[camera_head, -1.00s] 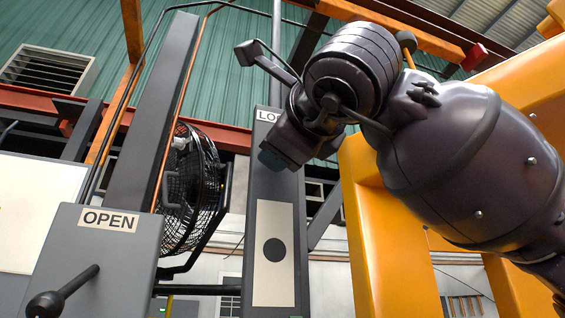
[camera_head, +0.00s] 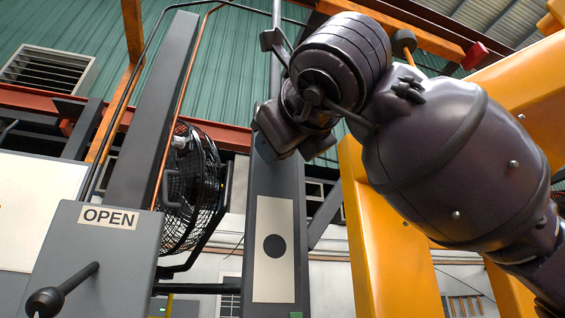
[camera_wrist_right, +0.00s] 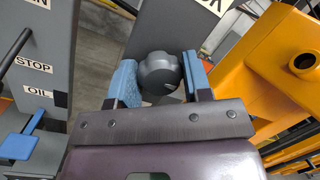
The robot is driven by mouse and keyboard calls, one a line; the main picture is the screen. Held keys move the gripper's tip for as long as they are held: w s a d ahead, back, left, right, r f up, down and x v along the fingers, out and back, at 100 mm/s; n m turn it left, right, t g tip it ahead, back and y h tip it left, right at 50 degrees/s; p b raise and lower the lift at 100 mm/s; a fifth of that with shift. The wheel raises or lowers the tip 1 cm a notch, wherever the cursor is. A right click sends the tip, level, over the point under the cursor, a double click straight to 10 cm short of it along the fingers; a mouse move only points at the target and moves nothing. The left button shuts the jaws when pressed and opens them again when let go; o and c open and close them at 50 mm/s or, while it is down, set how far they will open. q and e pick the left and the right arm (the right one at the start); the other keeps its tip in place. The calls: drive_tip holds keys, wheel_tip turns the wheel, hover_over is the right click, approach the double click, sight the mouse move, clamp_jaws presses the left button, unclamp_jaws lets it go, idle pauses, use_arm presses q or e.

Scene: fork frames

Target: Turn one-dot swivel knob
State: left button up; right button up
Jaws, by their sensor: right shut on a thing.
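The grey swivel knob (camera_wrist_right: 159,74) is rounded and sits between the two blue fingers of my right gripper (camera_wrist_right: 159,68) in the right wrist view. The gripper is shut on it. In the head view my right gripper (camera_head: 272,143) is at the upper part of the grey post (camera_head: 262,180), and the knob is hidden behind it. Below it on the post is a pale plate with one black dot (camera_head: 273,246). My left gripper is not in view.
A grey OPEN panel (camera_head: 108,218) with a black lever (camera_head: 62,290) stands at left, near a black fan (camera_head: 190,190). A yellow frame (camera_head: 385,240) stands close on the right. STOP and OIL labels show at left in the right wrist view.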

drive_tip(key=o, duration=0.9)
drive_tip(key=v, duration=1.1)
drive_tip(key=shift+w, duration=0.1)
